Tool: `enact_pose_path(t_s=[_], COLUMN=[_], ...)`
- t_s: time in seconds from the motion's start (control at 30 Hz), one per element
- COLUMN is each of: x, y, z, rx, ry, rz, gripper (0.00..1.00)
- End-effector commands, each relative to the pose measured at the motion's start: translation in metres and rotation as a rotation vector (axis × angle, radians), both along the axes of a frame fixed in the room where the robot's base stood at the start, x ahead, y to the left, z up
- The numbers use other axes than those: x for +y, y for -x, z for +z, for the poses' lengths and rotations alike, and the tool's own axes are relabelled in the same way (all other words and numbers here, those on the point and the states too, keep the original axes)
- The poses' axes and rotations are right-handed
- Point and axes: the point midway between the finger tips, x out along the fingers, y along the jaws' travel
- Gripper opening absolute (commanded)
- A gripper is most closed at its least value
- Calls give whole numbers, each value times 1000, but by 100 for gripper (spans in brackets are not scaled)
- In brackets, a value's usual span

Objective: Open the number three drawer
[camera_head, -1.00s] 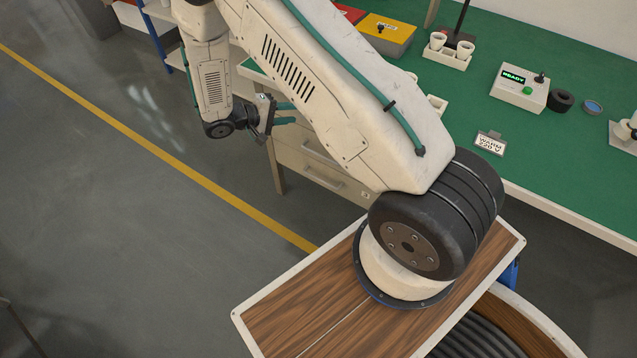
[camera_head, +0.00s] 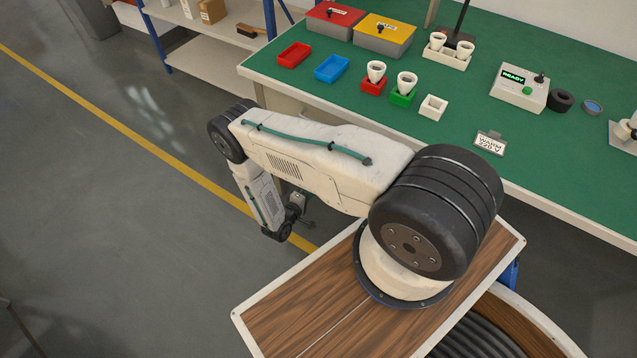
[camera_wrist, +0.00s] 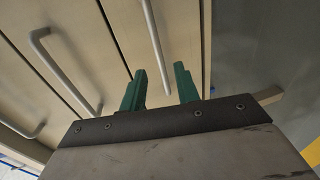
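In the wrist view I see pale drawer fronts side by side, each with a grey bar handle. One handle (camera_wrist: 154,45) stands in line with the gap between my fingertips; a middle handle (camera_wrist: 63,70) and another handle (camera_wrist: 20,129) are further left. No drawer number is readable, so I cannot tell which is number three. The drawers look shut. My gripper (camera_wrist: 159,72) has two green fingers, apart and empty. I cannot tell whether the handle is between them in depth. In the head view my gripper (camera_head: 303,212) is low beside the bench, and my arm hides the drawers.
The green bench top (camera_head: 455,135) lies above the drawers. It carries a red tray (camera_head: 294,54), a blue tray (camera_head: 332,68), cups in holders and a READY box (camera_head: 519,87). Open floor (camera_head: 130,230) lies left of my arm.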

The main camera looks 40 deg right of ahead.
Motion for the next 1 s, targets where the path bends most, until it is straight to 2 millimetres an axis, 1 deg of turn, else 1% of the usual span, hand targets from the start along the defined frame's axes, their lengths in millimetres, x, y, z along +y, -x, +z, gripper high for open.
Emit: enact_pose_path(t_s=[0.03,0.1,0.3,0.47,0.7,0.73,0.77,0.8,0.83,1.0], x=[-10,-21,-45,-53,-53,-53,-53,-53,-53,-53], y=[-2,-6,-16,-19,-19,-19,-19,-19,-19,-19], z=[-2,-4,-9,-11,-11,-11,-11,-11,-11,-11], rx=[0,-1,0,1,1,1,1,1,1,1], ry=[0,0,0,1,0,0,0,0,0,0], rz=[-5,-6,-4,-3,-2,-2,-2,-2,-2,-2], gripper=[32,32,32,32,32,26,18,6,0,0])
